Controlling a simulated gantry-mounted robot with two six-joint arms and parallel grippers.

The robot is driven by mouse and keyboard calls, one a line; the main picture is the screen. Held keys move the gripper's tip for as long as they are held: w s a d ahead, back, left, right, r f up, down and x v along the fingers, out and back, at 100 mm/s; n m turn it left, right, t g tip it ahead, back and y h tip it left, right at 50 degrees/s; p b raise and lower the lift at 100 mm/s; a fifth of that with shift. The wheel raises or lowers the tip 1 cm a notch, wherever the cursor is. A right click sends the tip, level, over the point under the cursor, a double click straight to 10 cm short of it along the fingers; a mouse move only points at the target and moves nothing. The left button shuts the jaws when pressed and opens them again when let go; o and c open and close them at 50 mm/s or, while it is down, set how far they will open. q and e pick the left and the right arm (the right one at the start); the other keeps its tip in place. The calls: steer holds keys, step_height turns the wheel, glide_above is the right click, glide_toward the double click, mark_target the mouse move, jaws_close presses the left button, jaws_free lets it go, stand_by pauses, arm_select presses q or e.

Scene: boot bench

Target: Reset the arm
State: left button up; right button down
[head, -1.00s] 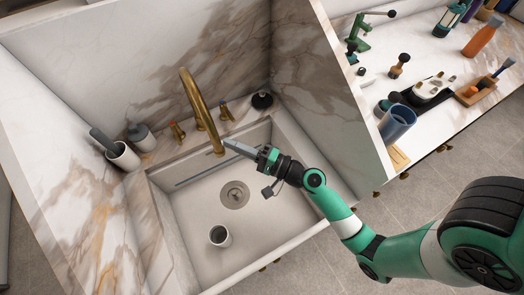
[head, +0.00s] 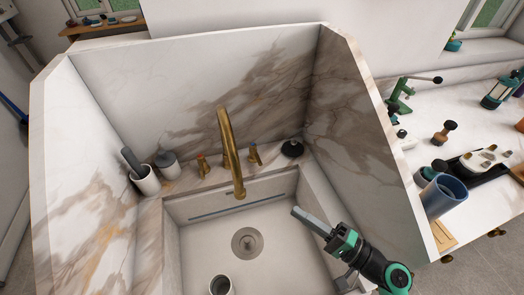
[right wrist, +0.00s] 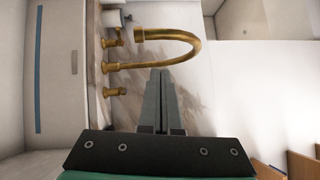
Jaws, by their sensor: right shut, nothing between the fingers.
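My right gripper (head: 298,213) is shut and empty above the right part of the sink basin (head: 205,245). Its fingers point toward the brass faucet (head: 228,150) and stay apart from it in the head view. In the right wrist view the closed fingers (right wrist: 161,75) lie together, with the curved faucet spout (right wrist: 190,45) beyond them. My left gripper is not in view.
A grey cup (head: 221,285) stands in the sink. A cup with a brush (head: 147,182), a grey lidded jar (head: 167,165) and a black stopper (head: 292,148) stand on the ledge. Tall marble walls surround the sink. A blue cup (head: 443,195) stands on the right counter.

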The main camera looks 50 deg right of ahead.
steer(key=w+a+r+n+y, duration=0.4)
steer(key=a+r+n, duration=0.25)
steer(key=r, duration=0.35)
steer(key=w+a+r+n+y, duration=0.45)
steer(key=r+n, duration=0.25)
steer(key=r, duration=0.3)
steer(key=w+a+r+n+y, duration=0.35)
steer(key=a+r+n, duration=0.3)
steer(key=r, duration=0.45)
steer(key=s+d+r+t+h+p, duration=0.1)
steer(key=d+r+t+h+p, duration=0.1)
steer(key=r, duration=0.7)
steer(key=s+d+r+t+h+p, duration=0.1)
steer(key=d+r+t+h+p, duration=0.1)
steer(key=r+h+p, duration=0.3)
steer(key=s+d+r+t+h+p, duration=0.1)
steer(key=r+t+h+p, duration=0.3)
steer(key=r, duration=1)
steer(key=d+p, duration=0.1)
steer(key=p, duration=0.1)
steer(key=shift+s+d+m+p, duration=0.25)
steer(key=shift+d+m+p, duration=0.05)
steer(key=shift+m+p, duration=0.1)
steer(key=shift+r, duration=0.15)
